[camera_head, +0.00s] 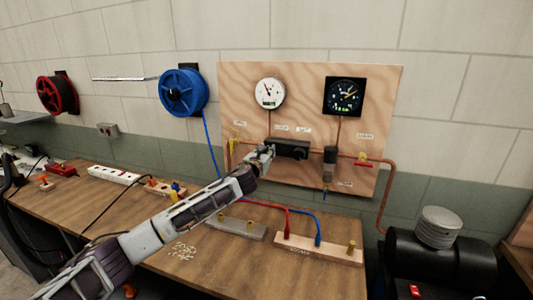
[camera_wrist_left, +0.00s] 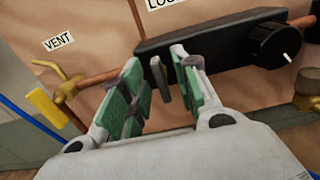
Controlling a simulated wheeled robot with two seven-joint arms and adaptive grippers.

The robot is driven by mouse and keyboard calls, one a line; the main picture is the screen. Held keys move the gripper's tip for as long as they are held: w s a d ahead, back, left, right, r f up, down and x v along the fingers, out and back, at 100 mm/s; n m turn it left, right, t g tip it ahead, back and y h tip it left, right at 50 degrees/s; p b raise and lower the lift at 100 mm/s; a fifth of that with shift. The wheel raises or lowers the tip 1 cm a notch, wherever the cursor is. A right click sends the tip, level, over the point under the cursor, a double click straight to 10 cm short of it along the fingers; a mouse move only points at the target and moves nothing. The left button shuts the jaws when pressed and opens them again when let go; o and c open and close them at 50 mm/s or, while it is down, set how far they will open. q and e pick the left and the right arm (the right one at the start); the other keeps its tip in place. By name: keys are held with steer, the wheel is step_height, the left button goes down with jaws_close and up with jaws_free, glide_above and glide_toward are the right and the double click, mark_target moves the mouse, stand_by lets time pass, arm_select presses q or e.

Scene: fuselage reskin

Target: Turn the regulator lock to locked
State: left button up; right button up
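The regulator is a black block (camera_head: 291,148) on the plywood panel; it also fills the top of the left wrist view (camera_wrist_left: 215,38). A round black knob (camera_wrist_left: 275,45) with a white mark is on its right part. A partly cut-off label starting "LOC" is above its left part. A small dark grey lever (camera_wrist_left: 159,80), apparently the lock, stands between my left fingers, nearer the right one. My left gripper (camera_head: 267,151) is at the block's left end, its green-padded fingers (camera_wrist_left: 156,66) apart; contact with the lever is unclear. My right gripper is out of view.
A yellow vent valve (camera_wrist_left: 66,85) and copper pipe are left of the gripper. A white gauge (camera_head: 270,93) and a black dial (camera_head: 344,96) are above. A red-handled valve (camera_head: 366,161) is to the right. The wooden bench (camera_head: 190,260) holds power strips and hose blocks.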

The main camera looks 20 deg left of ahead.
arm_select(q)
steer(key=shift+c, duration=0.2)
jaws_close()
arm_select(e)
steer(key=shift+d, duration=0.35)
